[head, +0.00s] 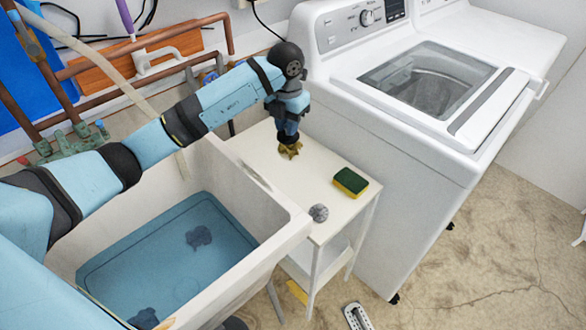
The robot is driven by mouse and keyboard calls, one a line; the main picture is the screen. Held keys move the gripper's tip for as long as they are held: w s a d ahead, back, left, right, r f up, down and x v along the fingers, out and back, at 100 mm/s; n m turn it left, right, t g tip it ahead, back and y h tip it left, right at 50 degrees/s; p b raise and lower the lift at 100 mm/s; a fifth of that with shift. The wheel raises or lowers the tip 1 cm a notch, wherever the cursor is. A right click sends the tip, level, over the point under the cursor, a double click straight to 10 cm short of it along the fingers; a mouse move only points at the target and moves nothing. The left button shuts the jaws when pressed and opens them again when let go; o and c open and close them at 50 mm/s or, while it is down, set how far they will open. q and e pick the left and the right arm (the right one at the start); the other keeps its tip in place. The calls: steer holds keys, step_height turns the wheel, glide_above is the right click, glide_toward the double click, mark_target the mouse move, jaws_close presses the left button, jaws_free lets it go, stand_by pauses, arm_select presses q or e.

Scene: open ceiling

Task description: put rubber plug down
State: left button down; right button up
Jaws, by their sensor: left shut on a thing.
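My left gripper (289,139) points down over the back part of a small white side table (279,179), between the sink and the washing machine. It is shut on a small brownish-yellow piece, which I take to be the rubber plug (290,151). The piece is low, close to the tabletop; I cannot tell if it touches. The fingers hide part of it. My right gripper is not in view.
A green-and-yellow sponge (350,181) and a grey scrubber-like lump (318,213) lie on the table. The sink (275,240) holds bluish water and dark lumps. A washing machine (420,165) stands right. The tabletop's middle is free.

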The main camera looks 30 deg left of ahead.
arm_select(q)
step_height(320, 180, down, 20)
steer(key=shift+r, duration=0.1)
stand_by(0.4)
steer(key=shift+b, duration=0.3)
steer(key=shift+f, duration=0.2)
steer(key=c, duration=1)
jaws_free()
steer(key=shift+r, duration=0.1)
step_height(320, 180, up, 12)
steer(key=shift+r, duration=0.15)
